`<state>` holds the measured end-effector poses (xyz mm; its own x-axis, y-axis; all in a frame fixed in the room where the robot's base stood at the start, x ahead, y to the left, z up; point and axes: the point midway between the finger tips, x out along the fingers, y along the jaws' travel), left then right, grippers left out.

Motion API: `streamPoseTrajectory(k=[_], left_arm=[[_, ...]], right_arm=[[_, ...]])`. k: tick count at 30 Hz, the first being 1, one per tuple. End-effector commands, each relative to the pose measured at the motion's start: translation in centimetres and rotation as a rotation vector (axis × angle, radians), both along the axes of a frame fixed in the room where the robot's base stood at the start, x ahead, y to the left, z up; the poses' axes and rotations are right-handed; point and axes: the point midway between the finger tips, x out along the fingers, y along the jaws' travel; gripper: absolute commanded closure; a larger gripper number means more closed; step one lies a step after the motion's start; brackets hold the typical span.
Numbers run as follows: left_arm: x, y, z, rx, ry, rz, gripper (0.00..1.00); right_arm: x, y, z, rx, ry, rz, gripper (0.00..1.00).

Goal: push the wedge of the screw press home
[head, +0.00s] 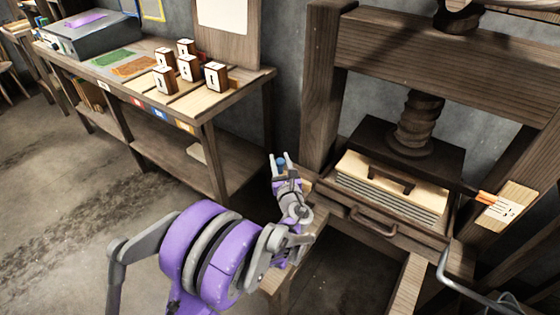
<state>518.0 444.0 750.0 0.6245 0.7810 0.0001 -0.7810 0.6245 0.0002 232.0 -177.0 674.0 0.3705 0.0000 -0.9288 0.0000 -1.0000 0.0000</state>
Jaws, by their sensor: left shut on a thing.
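The wooden screw press stands at the right, with its thick screw (417,125) coming down onto a dark platen (365,135). Under the platen is a pale board with a dark handle (388,178) over a layered stack (390,198). A dark bar with an orange end (485,197) sticks out at the platen's right side and looks like the wedge. It meets a pale plate with black marks (508,207). My left gripper (281,162) is left of the press, fingers pointing up, shut on a small blue thing between its fingertips. It is apart from the orange end.
A wooden bench (240,90) at the left holds several marked wooden blocks (165,79) and a grey box (95,38). The press drawer has a curved handle (372,220). The press's left post (322,80) rises between bench and platen. The floor at lower left is clear.

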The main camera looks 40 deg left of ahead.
Motion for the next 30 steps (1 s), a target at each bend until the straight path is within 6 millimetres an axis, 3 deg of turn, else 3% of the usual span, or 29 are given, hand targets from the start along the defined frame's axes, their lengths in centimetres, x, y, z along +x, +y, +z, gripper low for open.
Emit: streamPoseTrajectory(k=[5,13,24,25,29,30], left_arm=[[0.2,-1.3,-0.1,-0.002,-0.001,-0.004,1.0],[0.8,-6.4,-0.1,-0.003,0.0,-0.004,1.0],[0.8,-7.1,-0.1,-0.004,0.0,-0.005,1.0],[0.8,-7.1,-0.1,-0.004,0.0,-0.005,0.54],[0.8,-7.1,-0.1,-0.002,0.0,-0.004,0.3],[0.8,-7.0,-0.1,-0.002,0.0,-0.004,0.3]], right_arm=[[0.0,0.0,-0.1,0.0,0.0,0.0,0.48],[0.0,0.0,-0.2,0.0,0.0,0.0,0.48],[0.0,0.0,-0.2,0.0,0.0,0.0,0.48],[0.0,0.0,-0.2,0.0,0.0,0.0,0.48],[0.0,0.0,-0.2,0.0,0.0,0.0,0.48],[0.0,0.0,-0.2,0.0,0.0,0.0,0.48]])
